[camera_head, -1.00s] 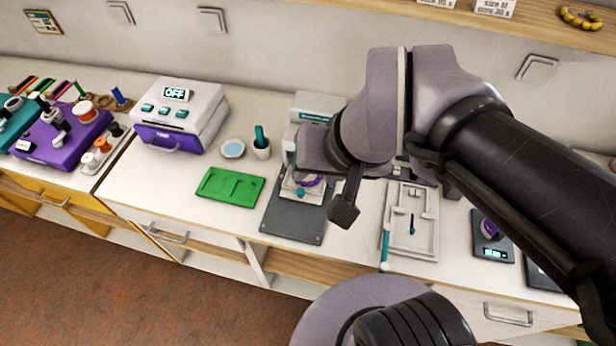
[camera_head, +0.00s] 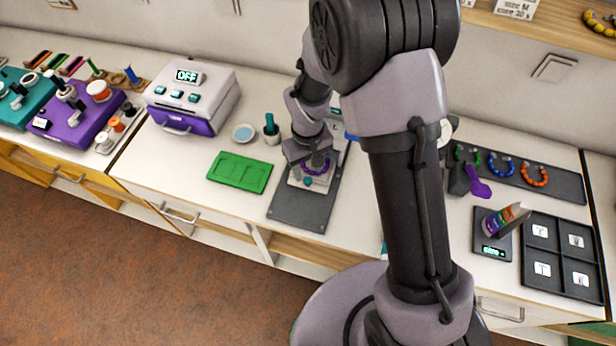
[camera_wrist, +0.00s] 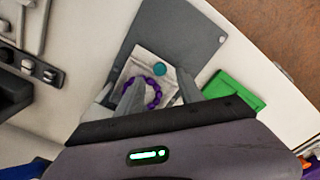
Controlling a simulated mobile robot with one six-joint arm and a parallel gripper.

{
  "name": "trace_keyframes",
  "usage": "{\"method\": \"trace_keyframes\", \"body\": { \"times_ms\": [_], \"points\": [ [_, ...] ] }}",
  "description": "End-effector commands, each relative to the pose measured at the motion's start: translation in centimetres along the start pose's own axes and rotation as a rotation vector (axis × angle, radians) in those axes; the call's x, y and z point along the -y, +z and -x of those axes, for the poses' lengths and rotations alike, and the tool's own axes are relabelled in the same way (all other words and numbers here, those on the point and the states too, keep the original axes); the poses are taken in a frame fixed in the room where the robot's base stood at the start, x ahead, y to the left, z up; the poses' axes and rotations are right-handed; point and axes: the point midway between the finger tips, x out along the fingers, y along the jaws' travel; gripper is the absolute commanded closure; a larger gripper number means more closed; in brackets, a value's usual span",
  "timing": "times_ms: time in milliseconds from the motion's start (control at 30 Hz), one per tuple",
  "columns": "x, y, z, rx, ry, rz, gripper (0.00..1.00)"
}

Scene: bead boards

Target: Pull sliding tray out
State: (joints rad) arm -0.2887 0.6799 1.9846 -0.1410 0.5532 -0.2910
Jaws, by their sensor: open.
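The sliding tray (camera_head: 320,181) is a small pale plate on a dark grey base board (camera_head: 299,207). It also shows in the wrist view (camera_wrist: 140,68). A teal knob (camera_wrist: 158,70) sits near its front end, and a purple bead bracelet (camera_wrist: 153,97) lies on it behind the knob. My gripper (camera_wrist: 160,90) is open over the tray. Its two fingers point toward the knob end, one overlapping the bracelet's edge, the other beside the tray. I cannot tell whether they touch anything. In the head view my gripper (camera_head: 308,160) hides the tray's back part.
A green board (camera_head: 240,172) lies left of the base board, with a small dish (camera_head: 243,133) and a cup (camera_head: 271,134) behind it. A purple-and-white machine reading OFF (camera_head: 192,97) stands further left. A scale (camera_head: 491,247) and black sorting tray (camera_head: 561,277) are at right.

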Motion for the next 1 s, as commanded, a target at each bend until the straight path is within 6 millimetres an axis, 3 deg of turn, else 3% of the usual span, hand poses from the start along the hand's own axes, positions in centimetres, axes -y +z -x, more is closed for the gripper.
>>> {"method": "trace_keyframes", "body": {
  "times_ms": [33,200,600,833,1000],
  "points": [
    [0.0,0.1,-1.6,0.003,0.0,-0.001,0.56],
    [0.0,0.0,-4.0,0.001,0.0,-0.001,0.56],
    [0.0,0.0,-4.7,-0.001,0.0,-0.001,0.56],
    [0.0,0.0,-4.7,-0.001,0.0,-0.001,0.99],
    [0.0,0.0,-4.7,0.0,0.0,-0.001,1.0]
  ]
}}
